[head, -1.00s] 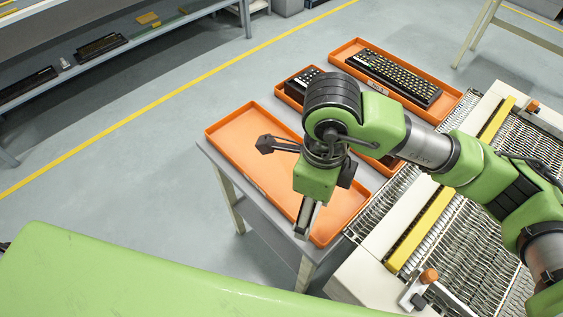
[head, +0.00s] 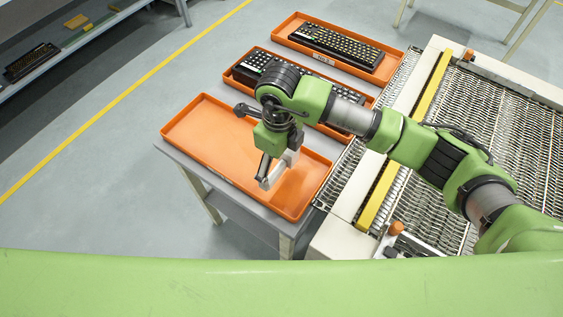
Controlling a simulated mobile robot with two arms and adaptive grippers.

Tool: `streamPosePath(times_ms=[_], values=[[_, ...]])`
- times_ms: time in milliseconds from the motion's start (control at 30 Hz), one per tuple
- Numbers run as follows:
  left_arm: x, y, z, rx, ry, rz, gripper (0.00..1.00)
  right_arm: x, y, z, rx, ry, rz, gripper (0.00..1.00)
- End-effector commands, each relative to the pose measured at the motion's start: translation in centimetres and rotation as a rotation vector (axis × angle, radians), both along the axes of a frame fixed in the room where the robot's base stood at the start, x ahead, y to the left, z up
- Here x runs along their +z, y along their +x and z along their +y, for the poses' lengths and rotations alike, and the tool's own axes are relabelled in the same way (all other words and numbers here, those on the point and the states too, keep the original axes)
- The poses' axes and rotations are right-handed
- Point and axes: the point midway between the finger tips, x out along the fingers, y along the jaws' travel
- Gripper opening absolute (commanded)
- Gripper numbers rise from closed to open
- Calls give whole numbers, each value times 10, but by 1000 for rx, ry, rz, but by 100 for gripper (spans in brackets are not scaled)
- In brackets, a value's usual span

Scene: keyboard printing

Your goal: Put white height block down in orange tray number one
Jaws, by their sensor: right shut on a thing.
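My right gripper (head: 267,172) comes in from the right and points down over the empty near orange tray (head: 205,130). It is shut on the white height block (head: 281,170), a pale piece beside its dark finger. The block is over the right part of this tray. I cannot tell whether the block touches the tray floor. No number can be read on the tray in this view. My left gripper is not in view.
A middle orange tray (head: 236,83) holds a dark keyboard (head: 262,63), partly hidden by my arm. A far orange tray (head: 283,27) holds another keyboard (head: 335,45). A conveyor (head: 480,110) with yellow rails stands at the right. The near tray's left part is clear.

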Motion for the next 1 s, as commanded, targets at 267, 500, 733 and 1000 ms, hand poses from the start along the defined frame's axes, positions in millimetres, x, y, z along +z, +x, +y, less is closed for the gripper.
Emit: streamPosePath(times_ms=[267, 500, 733, 1000], values=[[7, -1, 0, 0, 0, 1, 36, -23, 18, -7, 0, 0, 0, 48], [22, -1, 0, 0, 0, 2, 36, -52, 19, -7, 1, -1, 3, 48], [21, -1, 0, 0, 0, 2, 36, -57, 21, -7, 2, 1, -2, 48], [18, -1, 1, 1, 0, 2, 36, -60, 20, -7, 2, 1, -1, 99]])
